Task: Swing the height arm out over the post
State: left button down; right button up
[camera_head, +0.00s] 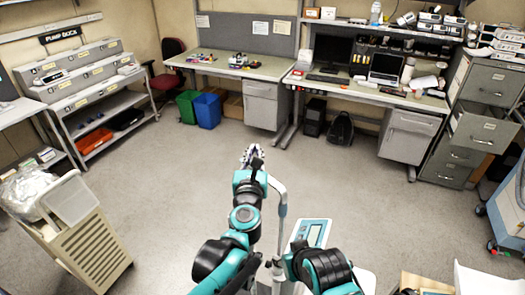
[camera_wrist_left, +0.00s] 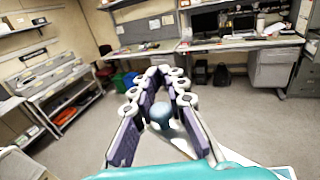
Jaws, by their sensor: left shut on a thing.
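My left gripper (camera_head: 252,157) points away from me toward the far side of the room. In the left wrist view its fingers (camera_wrist_left: 160,88) close around a rounded grey-blue knob (camera_wrist_left: 160,113). A pale tube, apparently the height arm (camera_head: 273,182), runs from beside the gripper and bends down into an upright post (camera_head: 279,228). My left forearm hides part of it. A small display panel (camera_head: 313,234) sits right of the post. My right arm shows only at the bottom; its gripper is out of frame.
Open floor (camera_head: 345,185) lies beyond the gripper. A cream louvred cart (camera_head: 88,250) stands at the left, below the pump dock shelves (camera_head: 85,75). Desks (camera_head: 235,66) and filing cabinets (camera_head: 480,130) line the far side. A blue-sided cart (camera_head: 508,205) is at the right edge.

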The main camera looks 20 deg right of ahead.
pick_arm(q)
jog(key=shift+s+a+n+t+y, duration=0.25)
jog(key=shift+s+a+n+y, duration=0.1)
jog(key=shift+a+n+y, duration=0.55)
jog(key=shift+s+a+n+t+y, duration=0.35)
jog(key=shift+a+y, duration=0.35)
jog(key=shift+y, duration=0.4)
jog(key=c, duration=1.7)
grip_release()
jog(key=s, duration=0.8)
jog(key=s+a, duration=0.1)
jog(key=s, duration=0.3)
jog(key=shift+a, duration=0.1)
jog(key=shift+w, duration=0.1)
